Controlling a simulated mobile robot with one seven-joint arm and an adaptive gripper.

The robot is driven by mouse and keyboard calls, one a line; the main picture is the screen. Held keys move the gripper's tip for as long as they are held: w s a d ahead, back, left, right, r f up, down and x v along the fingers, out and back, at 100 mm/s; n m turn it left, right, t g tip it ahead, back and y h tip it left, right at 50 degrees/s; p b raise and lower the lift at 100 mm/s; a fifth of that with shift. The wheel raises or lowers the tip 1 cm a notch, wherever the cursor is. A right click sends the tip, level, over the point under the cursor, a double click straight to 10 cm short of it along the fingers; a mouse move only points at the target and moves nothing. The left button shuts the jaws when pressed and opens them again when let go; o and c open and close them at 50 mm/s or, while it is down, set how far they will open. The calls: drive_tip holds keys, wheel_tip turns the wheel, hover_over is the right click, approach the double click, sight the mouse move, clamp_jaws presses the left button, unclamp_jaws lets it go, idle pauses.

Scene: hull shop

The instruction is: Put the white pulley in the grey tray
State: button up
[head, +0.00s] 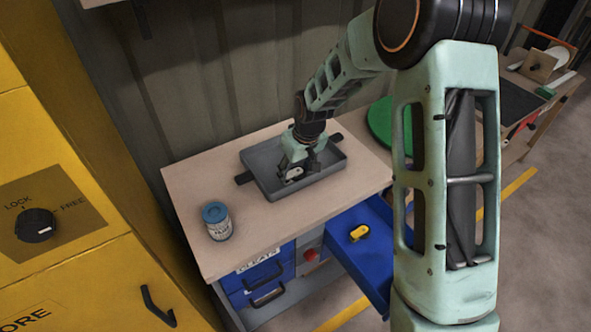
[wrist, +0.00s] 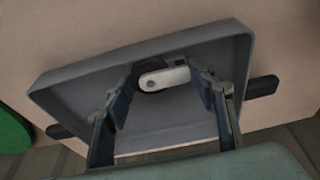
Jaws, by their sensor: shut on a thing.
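The grey tray (head: 261,161) sits on the workbench top, with a dark handle at each end. It also shows in the wrist view (wrist: 75,92). My gripper (head: 297,172) reaches down into the tray from above. In the wrist view my gripper (wrist: 165,88) has its two fingers on either side of the white pulley (wrist: 164,77) and is shut on it. The pulley has a pale rounded body and a dark part behind it. It shows small between the fingers in the head view (head: 293,173). I cannot tell whether it touches the tray floor.
A blue-lidded can (head: 217,222) stands on the bench's front left. An open blue drawer (head: 345,225) below holds a yellow item (head: 358,233). A green round object (head: 381,122) is behind the bench's right end. A yellow cabinet (head: 60,130) stands at left.

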drive_tip(key=o, duration=1.2)
drive_tip(key=shift+f, duration=0.1)
drive_tip(key=shift+c, duration=0.2)
drive_tip(key=shift+r, duration=0.5)
drive_tip(key=v, duration=1.1)
drive_tip(key=shift+r+p, duration=0.15)
drive_tip(key=shift+p, duration=0.2)
